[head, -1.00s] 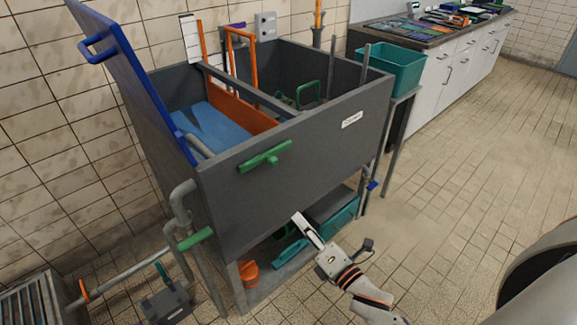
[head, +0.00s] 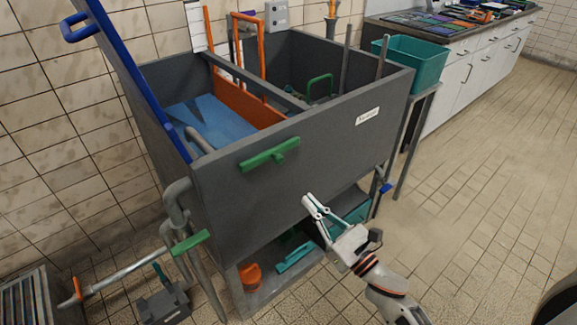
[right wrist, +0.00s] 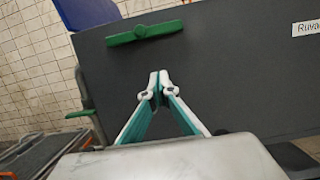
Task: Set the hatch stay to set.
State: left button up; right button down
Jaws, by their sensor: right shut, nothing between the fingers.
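A grey tank (head: 300,175) has a tall blue hatch panel (head: 125,65) standing raised at its left end. A green T-shaped handle (head: 270,154) is fixed on the tank's front face, its bar tilted a little; it also shows in the right wrist view (right wrist: 145,33). No label names the hatch stay, so I cannot tell which part it is. A short grey bar (head: 199,140) shows by the panel's inner side. My right gripper (head: 308,201) is shut and empty in front of the tank, below and right of the green handle, apart from it. My left gripper is out of view.
A second green handle (head: 190,243) sits on the pipework at the lower left. A teal bin (head: 415,65) stands on a stand to the right. An orange item (head: 250,276) lies under the tank. The tiled floor (head: 470,180) at the right is clear.

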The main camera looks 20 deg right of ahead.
aim_at(275, 157)
pick_arm(q)
jog(key=p, duration=0.3)
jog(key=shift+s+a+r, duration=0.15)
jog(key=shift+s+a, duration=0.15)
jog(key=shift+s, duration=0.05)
pick_arm(e)
jog(key=w+a+r, duration=0.1)
jog(key=w+r, duration=0.1)
jog(key=w, duration=0.1)
jog(key=w+a+r, duration=0.1)
jog(key=w+r, duration=0.1)
jog(key=w, duration=0.1)
jog(key=w+a+r, duration=0.1)
jog(key=w+r, duration=0.1)
jog(key=w, duration=0.1)
jog(key=shift+w+a+r, duration=0.1)
jog(key=shift+a+r, duration=0.05)
jog(key=shift+r, duration=0.1)
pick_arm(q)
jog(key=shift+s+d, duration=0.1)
